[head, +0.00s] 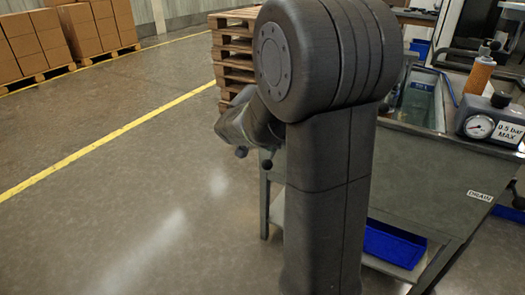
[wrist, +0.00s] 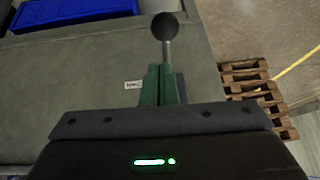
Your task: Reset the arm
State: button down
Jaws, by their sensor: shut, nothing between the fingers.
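My gripper (wrist: 158,85) shows in the wrist view with its two green fingers together and nothing between them. A dark ball on a thin stem (wrist: 166,26) stands just beyond the fingertips in that view; I cannot tell whether they touch. In the head view my arm is folded in the middle of the picture, and its upper links hide most of the wrist. The gripper's fingers cannot be made out there.
A metal wash bench (head: 425,170) with a basin stands at the right, a blue bin (head: 394,243) on its lower shelf. A gauge unit (head: 490,122) and an orange bottle (head: 479,75) are on top. Stacked pallets (head: 233,50) stand behind my arm. The left floor is clear.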

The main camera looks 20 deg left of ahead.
jog(key=s+r+p, duration=0.1)
jog(key=s+r, duration=0.6)
jog(key=shift+p, duration=0.4)
jog(key=b, duration=0.3)
send_over(268, 161)
jog(key=s, duration=0.2)
notch_tip(268, 161, down, 7)
jog(key=f, duration=0.1)
jog(key=f+b, duration=0.1)
jog(key=f, duration=0.1)
jog(key=shift+w+d+f+b, duration=0.1)
jog(key=shift+w+b, duration=0.15)
jog(key=shift+b, duration=0.1)
jog(key=shift+f+b, duration=0.35)
jog(key=shift+f, duration=0.25)
jog(key=shift+r, duration=0.1)
